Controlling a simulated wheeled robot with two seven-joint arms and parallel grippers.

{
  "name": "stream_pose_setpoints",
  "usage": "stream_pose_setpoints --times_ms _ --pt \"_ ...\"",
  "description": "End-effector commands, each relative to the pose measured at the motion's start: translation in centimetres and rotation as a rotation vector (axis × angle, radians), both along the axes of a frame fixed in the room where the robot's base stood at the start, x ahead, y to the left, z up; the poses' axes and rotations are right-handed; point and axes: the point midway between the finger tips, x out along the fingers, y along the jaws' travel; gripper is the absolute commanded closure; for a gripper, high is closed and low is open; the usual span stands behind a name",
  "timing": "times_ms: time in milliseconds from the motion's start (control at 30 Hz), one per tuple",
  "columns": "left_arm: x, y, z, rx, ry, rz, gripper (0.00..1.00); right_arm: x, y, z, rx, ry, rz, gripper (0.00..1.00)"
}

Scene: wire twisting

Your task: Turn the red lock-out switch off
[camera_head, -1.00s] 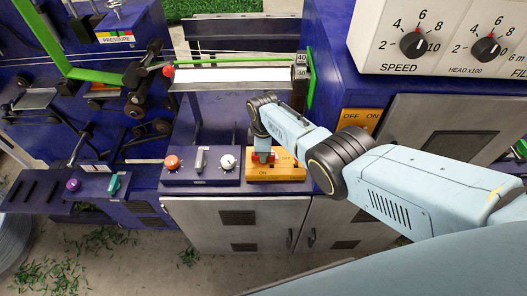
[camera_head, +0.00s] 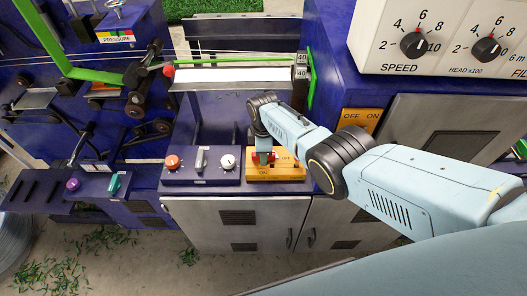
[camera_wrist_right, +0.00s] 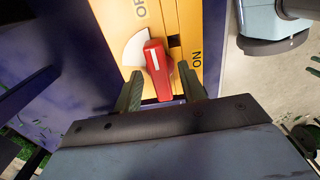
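The red lock-out switch handle (camera_wrist_right: 159,72) sits on a yellow-orange plate (camera_wrist_right: 202,28) marked OFF and ON. In the right wrist view, OFF is at the top and ON is at the right; the handle's long end extends down toward my gripper. My right gripper (camera_wrist_right: 160,84) has its two green-grey fingers apart, one on each side of the handle, with gaps showing between them and it. In the head view, my right gripper (camera_head: 263,156) is over the orange switch box (camera_head: 290,172) and partly hides the red handle. My left gripper is not in view.
A purple panel (camera_head: 203,178) with a red-orange knob (camera_head: 172,162), a grey lever and a white knob (camera_head: 228,161) stands just left of the switch box. Grey cabinet doors (camera_head: 240,212) are below. A second OFF/ON plate (camera_head: 359,121) is to the right.

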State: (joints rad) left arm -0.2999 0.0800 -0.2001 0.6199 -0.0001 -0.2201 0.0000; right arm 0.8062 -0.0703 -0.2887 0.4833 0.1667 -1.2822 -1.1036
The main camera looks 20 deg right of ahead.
Motion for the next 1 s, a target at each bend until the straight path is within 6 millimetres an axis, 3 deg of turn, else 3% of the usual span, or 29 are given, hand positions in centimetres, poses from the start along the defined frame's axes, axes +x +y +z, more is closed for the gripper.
stream_pose_setpoints --times_ms 167,333,700,1000 --pt "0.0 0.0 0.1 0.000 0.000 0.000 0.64 0.0 0.0 0.1 0.000 0.000 -0.001 0.59" --pt "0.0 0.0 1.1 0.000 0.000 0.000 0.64 0.0 0.0 1.5 0.000 -0.001 -0.002 0.59" --pt "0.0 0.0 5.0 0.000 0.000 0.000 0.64 0.0 -0.1 9.0 -0.001 -0.003 0.000 0.59" --pt "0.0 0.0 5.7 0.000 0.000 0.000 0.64 0.0 0.0 12.9 0.000 -0.001 0.000 0.59"
